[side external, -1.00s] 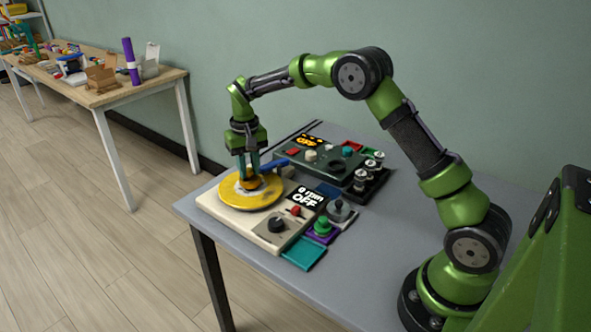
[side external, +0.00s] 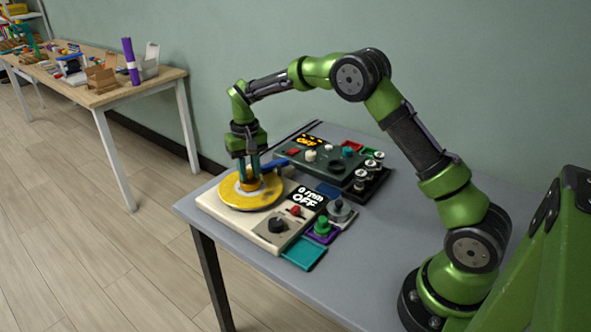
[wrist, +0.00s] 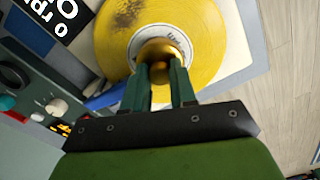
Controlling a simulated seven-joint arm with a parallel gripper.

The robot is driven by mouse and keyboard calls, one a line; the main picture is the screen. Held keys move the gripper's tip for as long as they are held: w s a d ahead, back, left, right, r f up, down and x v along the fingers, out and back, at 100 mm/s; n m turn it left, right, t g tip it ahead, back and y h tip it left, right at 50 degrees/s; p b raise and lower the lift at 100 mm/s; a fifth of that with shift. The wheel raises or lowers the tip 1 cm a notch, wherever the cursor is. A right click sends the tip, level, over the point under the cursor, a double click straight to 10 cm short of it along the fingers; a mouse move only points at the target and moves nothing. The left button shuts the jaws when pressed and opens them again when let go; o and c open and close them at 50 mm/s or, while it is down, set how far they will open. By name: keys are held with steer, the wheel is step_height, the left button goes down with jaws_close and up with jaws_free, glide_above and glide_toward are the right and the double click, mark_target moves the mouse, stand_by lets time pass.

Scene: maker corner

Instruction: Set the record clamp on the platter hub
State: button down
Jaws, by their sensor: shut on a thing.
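The record clamp (wrist: 160,50) is a small brass-gold knob in the wrist view, between my gripper's fingertips. My gripper (side external: 249,178) is shut on it, pointing down over the middle of the platter. The platter carries a yellow record (side external: 240,200) with a pale centre label, which also shows in the wrist view (wrist: 215,45). The clamp is over the label at the record's centre. The hub is hidden beneath the clamp, and I cannot tell whether the clamp touches it. The cream turntable (side external: 262,237) has a display reading 0 rpm and OFF.
A blue tonearm-like bar (side external: 275,166) lies close beside my fingers at the record's edge. A dark green control box (side external: 320,165) stands behind.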

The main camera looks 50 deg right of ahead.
steer(key=shift+c, duration=2.3)
jaws_free()
steer(key=shift+o, duration=0.6)
steer(key=shift+d, duration=0.3)
steer(key=shift+c, duration=0.3)
steer(key=shift+o, duration=0.3)
steer(key=shift+r, duration=0.9)
steer(key=shift+a+r, duration=0.15)
steer(key=shift+r, duration=1.2)
steer(key=shift+a+r, duration=0.15)
steer(key=shift+r, duration=1.15)
